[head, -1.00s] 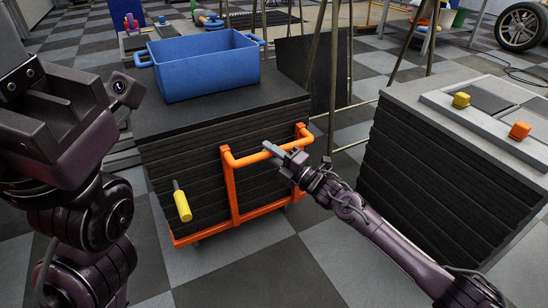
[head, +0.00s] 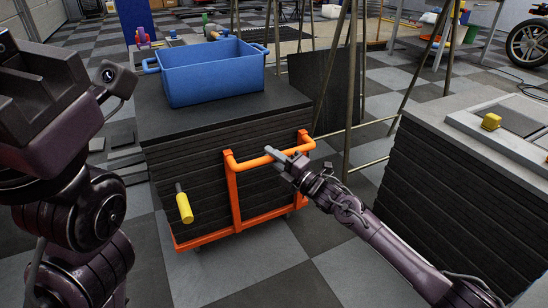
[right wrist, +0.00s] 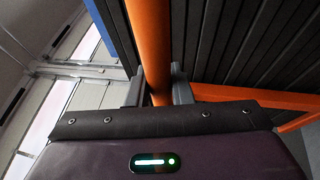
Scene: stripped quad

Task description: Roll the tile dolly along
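The tile dolly has an orange frame (head: 236,195) and carries a tall stack of dark tiles (head: 190,165). An orange push handle (head: 255,162) crosses its near side. My right gripper (head: 272,154) is at this handle. In the right wrist view the handle bar (right wrist: 150,40) runs between the two fingers of my right gripper (right wrist: 158,90), which are closed about it. A blue tub (head: 215,80) rides on top of the stack. My left arm stands at the left edge; its fingers are out of view.
A yellow-handled tool (head: 184,207) hangs at the stack's near side. Another dark stack (head: 455,185) with a grey top and a yellow block (head: 491,121) stands close at right. Thin poles (head: 352,90) stand behind the dolly. Checkered floor (head: 270,270) is open in front of it.

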